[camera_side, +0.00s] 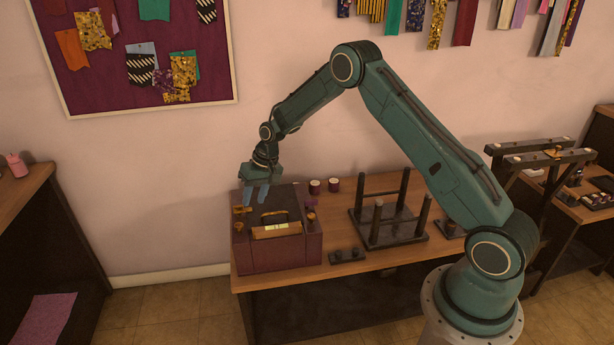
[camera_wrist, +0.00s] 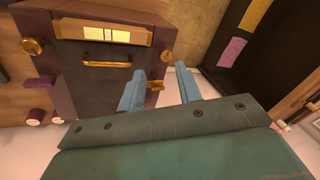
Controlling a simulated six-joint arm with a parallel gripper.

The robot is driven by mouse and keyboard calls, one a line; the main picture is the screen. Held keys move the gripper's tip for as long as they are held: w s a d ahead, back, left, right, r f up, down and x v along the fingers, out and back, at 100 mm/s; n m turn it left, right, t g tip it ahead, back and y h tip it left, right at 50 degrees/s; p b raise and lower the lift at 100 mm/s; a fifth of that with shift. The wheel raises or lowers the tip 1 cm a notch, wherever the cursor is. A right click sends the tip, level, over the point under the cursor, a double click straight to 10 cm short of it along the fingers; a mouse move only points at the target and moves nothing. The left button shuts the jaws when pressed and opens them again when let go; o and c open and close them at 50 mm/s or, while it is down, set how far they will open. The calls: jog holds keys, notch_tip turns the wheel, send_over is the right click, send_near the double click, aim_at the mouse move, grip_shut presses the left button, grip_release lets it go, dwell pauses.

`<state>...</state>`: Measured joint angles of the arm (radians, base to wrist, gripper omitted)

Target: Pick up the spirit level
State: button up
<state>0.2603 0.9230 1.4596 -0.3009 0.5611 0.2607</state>
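A pale wooden-coloured bar with a bright yellow window, which looks like the spirit level (camera_side: 276,231), lies along the front of the purple box (camera_side: 272,253). In the wrist view the spirit level (camera_wrist: 108,35) shows at the upper left with its yellow window split in two, beyond a brass handle (camera_wrist: 106,64). My gripper (camera_side: 256,197) is above the back left part of the box, fingers pointing down. The level is clear of the fingers.
Brass knobs (camera_side: 310,217) stand on the box near the level. Two spools (camera_side: 324,186) stand behind it. A dark stand with several upright posts (camera_side: 389,225) is to the right on the wooden table (camera_side: 345,200). A small dark block (camera_side: 347,255) lies at the box's front right.

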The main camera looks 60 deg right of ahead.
jog(key=s+d+m, duration=0.1)
jog(key=d+m, duration=0.1)
jog(key=m, duration=0.4)
notch_tip(320, 180, up, 3)
jog(key=m+g+h, duration=0.2)
jog(key=m+g, duration=0.1)
jog(key=m, duration=1.4)
send_over(284, 226)
jog(key=shift+s+d, duration=0.1)
jog(key=shift+f, duration=4.3)
jog(key=shift+f, duration=0.1)
jog(key=shift+f, duration=2.5)
